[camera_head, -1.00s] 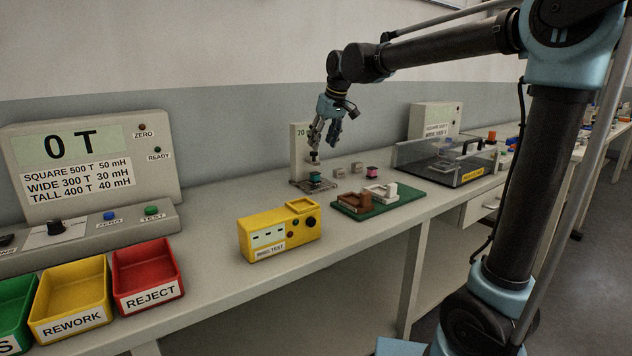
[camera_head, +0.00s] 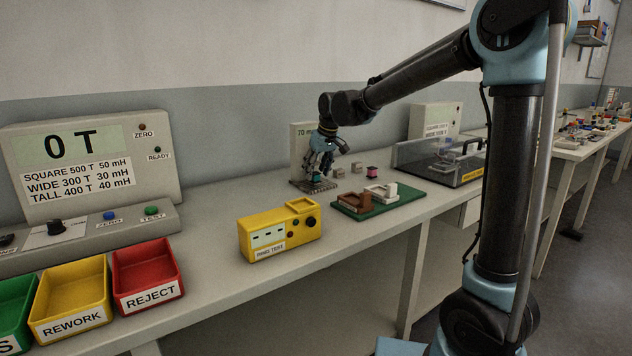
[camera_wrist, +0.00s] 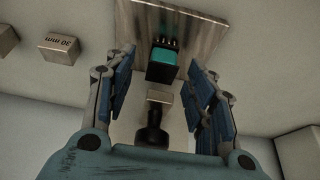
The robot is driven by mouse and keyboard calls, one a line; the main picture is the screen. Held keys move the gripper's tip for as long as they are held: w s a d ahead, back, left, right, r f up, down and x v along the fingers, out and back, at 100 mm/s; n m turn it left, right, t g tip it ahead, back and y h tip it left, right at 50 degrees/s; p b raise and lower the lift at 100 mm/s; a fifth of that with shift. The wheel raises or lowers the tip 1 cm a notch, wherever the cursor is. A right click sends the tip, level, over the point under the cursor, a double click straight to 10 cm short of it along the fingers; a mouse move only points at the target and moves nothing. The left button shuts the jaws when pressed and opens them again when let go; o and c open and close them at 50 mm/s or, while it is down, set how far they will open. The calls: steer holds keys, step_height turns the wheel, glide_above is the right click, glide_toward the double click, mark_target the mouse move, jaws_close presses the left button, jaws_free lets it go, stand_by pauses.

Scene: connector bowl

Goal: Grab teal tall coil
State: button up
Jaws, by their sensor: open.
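The teal coil (camera_wrist: 163,65) stands on a metal plate (camera_wrist: 190,22) between and just beyond the fingertips in the wrist view. My gripper (camera_wrist: 158,85) is open, with one finger on each side of the coil's line and no visible contact. In the head view my gripper (camera_head: 322,166) is low over the metal plate (camera_head: 312,186) beside the 70-marked upright panel (camera_head: 300,146). The gripper mostly hides the coil there. A dark plunger-like part with a metal block (camera_wrist: 157,105) sits between the fingers in the wrist view.
Small grey blocks (camera_head: 356,167) and a pink spool (camera_head: 372,170) stand right of the plate. A green mat (camera_head: 405,198) holds a brown and a white holder. A yellow tester (camera_head: 280,232) stands in front. A clear-lidded box (camera_head: 462,172) is farther right.

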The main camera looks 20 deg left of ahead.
steer(key=shift+a+f, duration=0.1)
steer(key=shift+f, duration=0.2)
steer(key=shift+c, duration=0.2)
jaws_close()
steer(key=shift+r, duration=0.15)
